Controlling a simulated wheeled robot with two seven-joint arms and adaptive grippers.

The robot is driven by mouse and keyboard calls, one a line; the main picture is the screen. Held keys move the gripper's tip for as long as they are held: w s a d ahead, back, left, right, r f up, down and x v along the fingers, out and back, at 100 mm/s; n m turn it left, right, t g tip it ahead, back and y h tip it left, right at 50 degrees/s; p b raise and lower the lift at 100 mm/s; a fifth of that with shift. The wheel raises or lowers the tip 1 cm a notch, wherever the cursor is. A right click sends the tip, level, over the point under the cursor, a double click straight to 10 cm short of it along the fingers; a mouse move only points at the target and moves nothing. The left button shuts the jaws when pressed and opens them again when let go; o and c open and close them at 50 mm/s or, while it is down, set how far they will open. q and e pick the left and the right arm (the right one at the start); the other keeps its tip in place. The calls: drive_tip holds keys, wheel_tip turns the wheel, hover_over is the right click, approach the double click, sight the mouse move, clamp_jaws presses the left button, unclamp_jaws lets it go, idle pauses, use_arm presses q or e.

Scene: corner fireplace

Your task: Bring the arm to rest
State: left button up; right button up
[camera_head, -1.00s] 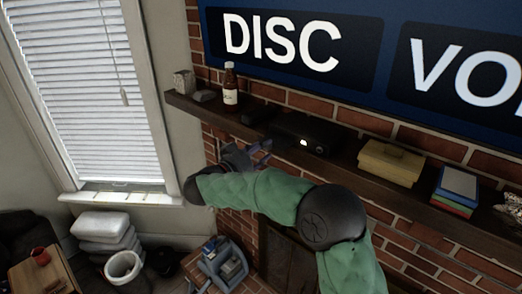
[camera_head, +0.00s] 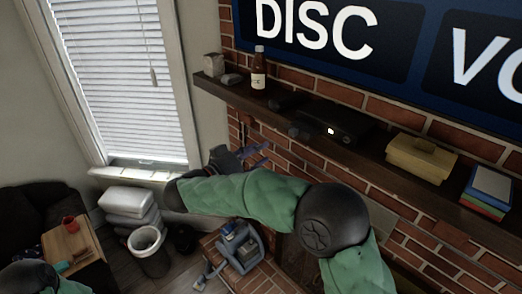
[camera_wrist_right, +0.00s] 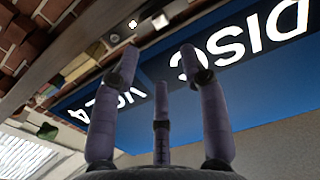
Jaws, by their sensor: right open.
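My right arm, in a green sleeve with black joints, reaches across the head view toward the left. Its gripper (camera_head: 255,157) is open, with purple-grey fingers just below and in front of the mantel shelf (camera_head: 290,127). In the right wrist view the three fingers (camera_wrist_right: 160,68) stand spread apart with nothing between them. A black joint and a bit of green sleeve at the lower left of the head view look like my left arm; its gripper does not show.
The shelf holds a brown bottle (camera_head: 258,72), a black box (camera_head: 340,127), a yellow box (camera_head: 422,157) and stacked coloured cases (camera_head: 488,190). A blue-grey device (camera_head: 240,245) stands below the arm. A white bin (camera_head: 147,245) and a wooden table (camera_head: 68,245) are at left.

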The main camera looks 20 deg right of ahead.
idle(0.3)
drive_tip(key=w+f+n+t+y+b, duration=0.2)
drive_tip(key=w+f+n+y+b, duration=0.15)
drive_tip(key=f, duration=0.75)
drive_tip(key=w+a+f+n+t+y+b, duration=0.1)
drive_tip(key=w+f+n+t+y+b, duration=0.3)
drive_tip(key=f, duration=0.8)
drive_tip(key=w+f+t+y+b, duration=0.15)
drive_tip(key=f+b, duration=0.35)
drive_tip(key=f, duration=0.6)
drive_tip(key=s+a+f+n+g+y+b, duration=0.2)
drive_tip(key=s+f+y+b, duration=0.15)
drive_tip(key=f, duration=0.95)
drive_tip(key=s+a+f+n+g+y+b, duration=0.1)
drive_tip(key=s+f+g+y+b, duration=0.2)
drive_tip(key=f, duration=1)
drive_tip(key=s+a+f+g+y+b, duration=0.1)
drive_tip(key=s+a+f+g+b, duration=0.1)
drive_tip(key=s+f, duration=0.6)
drive_tip(key=s+a+f+g+y+b, duration=0.2)
drive_tip(key=s+f+g+b, duration=0.2)
drive_tip(key=s+f, duration=0.5)
drive_tip(key=s+a+f+g+y+b, duration=0.2)
drive_tip(key=s+f+b, duration=0.3)
drive_tip(key=s+f, duration=0.4)
drive_tip(key=s+g, duration=0.1)
drive_tip(key=s, duration=0.2)
drive_tip(key=shift+s+a+n+b, duration=0.2)
drive_tip(key=shift+a+n+b, duration=0.15)
drive_tip(key=shift+b, duration=0.05)
